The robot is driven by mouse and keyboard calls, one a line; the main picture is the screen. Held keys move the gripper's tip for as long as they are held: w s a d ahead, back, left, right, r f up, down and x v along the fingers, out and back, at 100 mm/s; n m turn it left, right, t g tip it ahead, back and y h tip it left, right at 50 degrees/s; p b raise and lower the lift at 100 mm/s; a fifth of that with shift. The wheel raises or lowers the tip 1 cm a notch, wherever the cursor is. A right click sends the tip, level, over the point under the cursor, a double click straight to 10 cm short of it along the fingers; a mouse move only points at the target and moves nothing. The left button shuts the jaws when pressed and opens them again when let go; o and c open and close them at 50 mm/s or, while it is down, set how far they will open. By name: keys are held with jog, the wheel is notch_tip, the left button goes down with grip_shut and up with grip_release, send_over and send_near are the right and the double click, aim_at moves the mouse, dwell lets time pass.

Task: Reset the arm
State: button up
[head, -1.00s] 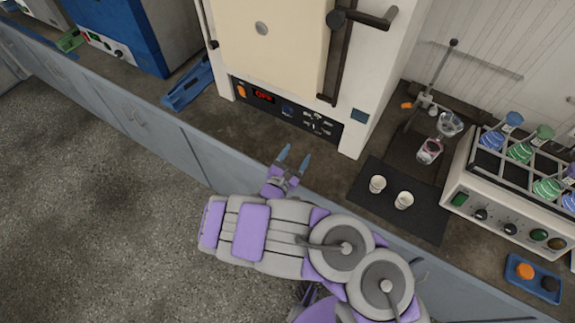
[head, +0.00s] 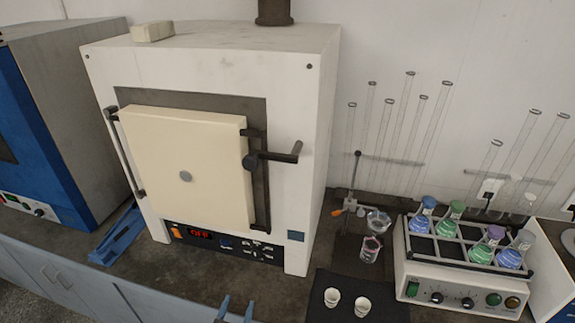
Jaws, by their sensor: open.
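My gripper (head: 236,309) shows only at the bottom edge of the head view, left of the dark mat. Its two blue fingertips are apart with nothing between them. The rest of my arm is out of frame. A white furnace (head: 322,130) with a shut cream door (head: 185,150) stands behind and above the gripper, apart from it.
Two small white cups (head: 361,306) stand on a dark mat (head: 388,312) right of my gripper. A shaker (head: 455,280) holds several coloured flasks. A stand (head: 350,190) with glassware is behind the mat. A blue tool (head: 118,236) lies left of the furnace.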

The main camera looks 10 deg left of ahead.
jog(key=w+d+r+m+g+h, duration=0.1)
jog(key=w+d+r+m+h, duration=0.45)
jog(key=d+r, duration=0.3)
jog(key=w+d+r+m+g+h, duration=0.1)
jog(key=w+d+r+m+h, duration=0.4)
jog(key=d+r, duration=0.35)
jog(key=s+d+r+m+g+h, duration=0.3)
jog(key=d+r+m+g, duration=0.2)
jog(key=d, duration=0.5)
jog(key=s+d+r+m+g+h, duration=0.35)
jog(key=d+m+g, duration=0.2)
jog(key=d, duration=0.45)
jog(key=s+d+r+m+g+y, duration=0.3)
jog(key=s+d+m+g+y, duration=0.45)
jog(key=s, duration=0.75)
jog(key=s+a+m+y, duration=0.2)
jog(key=s+a+y, duration=0.2)
jog(key=s, duration=0.3)
jog(key=s+a+m+y, duration=0.3)
jog(key=s+y, duration=0.2)
jog(key=s, duration=0.2)
jog(key=shift+a+f+m, duration=0.3)
jog(key=shift+a+m, duration=0.05)
jog(key=shift+a, duration=0.05)
